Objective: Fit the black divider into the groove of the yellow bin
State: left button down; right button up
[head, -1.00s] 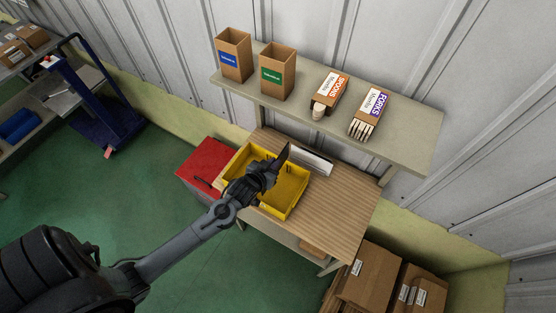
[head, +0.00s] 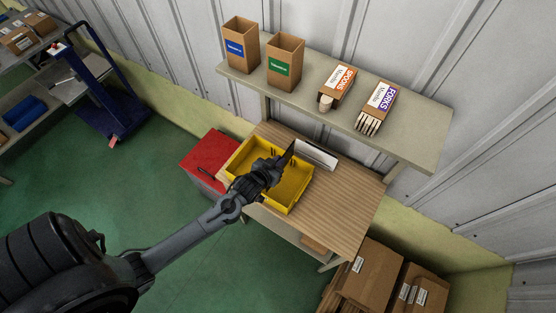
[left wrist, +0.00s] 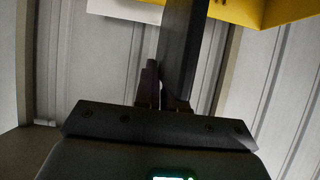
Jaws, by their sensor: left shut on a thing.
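The yellow bin (head: 293,190) stands on the wooden table in the head view, its open top facing up. My left gripper (head: 274,165) is over the middle of the bin and hides part of it. It is shut on the black divider (head: 288,154), which sticks up and away from the fingers toward the back. In the left wrist view the divider (left wrist: 184,45) runs up from the fingers (left wrist: 163,100), and part of the yellow bin (left wrist: 270,10) shows at the top. The groove is not clear to see. My right gripper is not in view.
A white object (head: 317,154) lies behind the bin on the wooden table (head: 335,205). A red-topped box (head: 208,156) stands left of it. A shelf (head: 420,130) above holds several cartons, including a forks box (head: 378,100). The table's right part is clear.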

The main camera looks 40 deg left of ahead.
pick_arm(q)
jog(key=shift+f+b, duration=0.65)
jog(key=shift+f, duration=0.8)
jog(key=shift+p, duration=0.35)
dwell(0.9)
jog(key=shift+p, duration=0.55)
jog(key=shift+f+b, duration=1.75)
jog(key=shift+f, duration=1)
jog(key=shift+f+b, duration=0.55)
jog(key=shift+f, duration=0.25)
jog(key=c, duration=1.1)
grip_release()
